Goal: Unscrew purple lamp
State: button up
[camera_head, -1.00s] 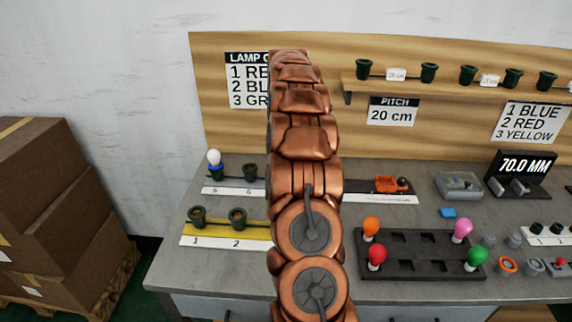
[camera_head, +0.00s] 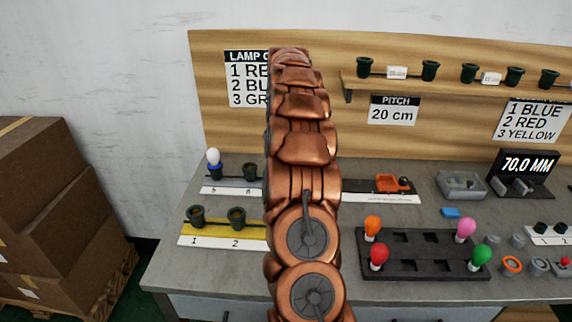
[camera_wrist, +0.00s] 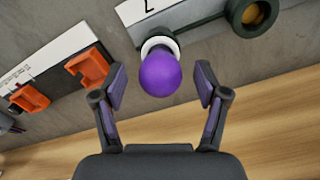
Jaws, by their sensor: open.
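The purple lamp (camera_wrist: 160,74) shows in the wrist view, its round bulb facing the camera and its white base (camera_wrist: 158,45) behind it. It stands at a socket beside a white label strip (camera_wrist: 135,10). My gripper (camera_wrist: 161,88) is open, with one finger on each side of the bulb and a visible gap on both sides. In the head view my copper-coloured arm hides the purple lamp and my gripper.
An orange holder (camera_wrist: 88,67) is left of the lamp in the wrist view, and an empty dark socket (camera_wrist: 252,14) is to the right. In the head view, a black tray (camera_head: 420,268) holds orange, red, pink and green lamps. A white lamp (camera_head: 213,157) stands at the left.

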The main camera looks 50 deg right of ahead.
jog(key=shift+m, duration=0.9)
